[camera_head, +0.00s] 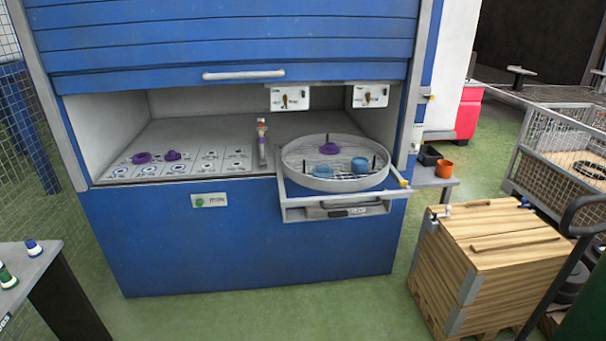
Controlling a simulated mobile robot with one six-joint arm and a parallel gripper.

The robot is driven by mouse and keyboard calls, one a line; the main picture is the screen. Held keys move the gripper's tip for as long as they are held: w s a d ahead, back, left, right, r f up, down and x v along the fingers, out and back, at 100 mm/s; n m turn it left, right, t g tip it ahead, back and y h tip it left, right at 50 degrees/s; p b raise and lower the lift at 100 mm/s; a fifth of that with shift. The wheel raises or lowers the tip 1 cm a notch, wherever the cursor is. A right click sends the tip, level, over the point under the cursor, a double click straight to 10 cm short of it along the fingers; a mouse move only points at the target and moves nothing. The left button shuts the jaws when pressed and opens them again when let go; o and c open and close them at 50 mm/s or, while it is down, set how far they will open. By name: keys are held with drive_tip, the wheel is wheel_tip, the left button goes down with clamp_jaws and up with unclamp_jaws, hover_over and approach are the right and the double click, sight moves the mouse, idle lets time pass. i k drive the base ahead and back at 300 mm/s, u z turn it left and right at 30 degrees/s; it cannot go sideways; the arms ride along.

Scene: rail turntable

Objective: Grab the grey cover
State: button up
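I cannot clearly pick out a grey cover in this view. A round grey turntable (335,184) with a raised rim sits on a tray that juts from the right part of the blue cabinet's opening. In it are a purple piece (329,148), a blue piece (360,164), another flatter blue piece (326,171) and several dark upright pegs. My gripper is not in view.
The blue cabinet (230,240) has a raised shutter with a white handle (243,75). Purple parts (141,158) lie on its marked panel. A wooden crate (490,265) stands at right, near a small shelf with an orange cup (444,168). Green floor is clear in front.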

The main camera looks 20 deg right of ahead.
sight(321, 172)
drive_tip(key=u, duration=0.2)
drive_tip(key=i, duration=0.8)
drive_tip(key=u, duration=0.45)
drive_tip(key=k, duration=0.65)
drive_tip(key=z, duration=0.05)
drive_tip(key=i, duration=0.35)
drive_tip(key=u, duration=0.05)
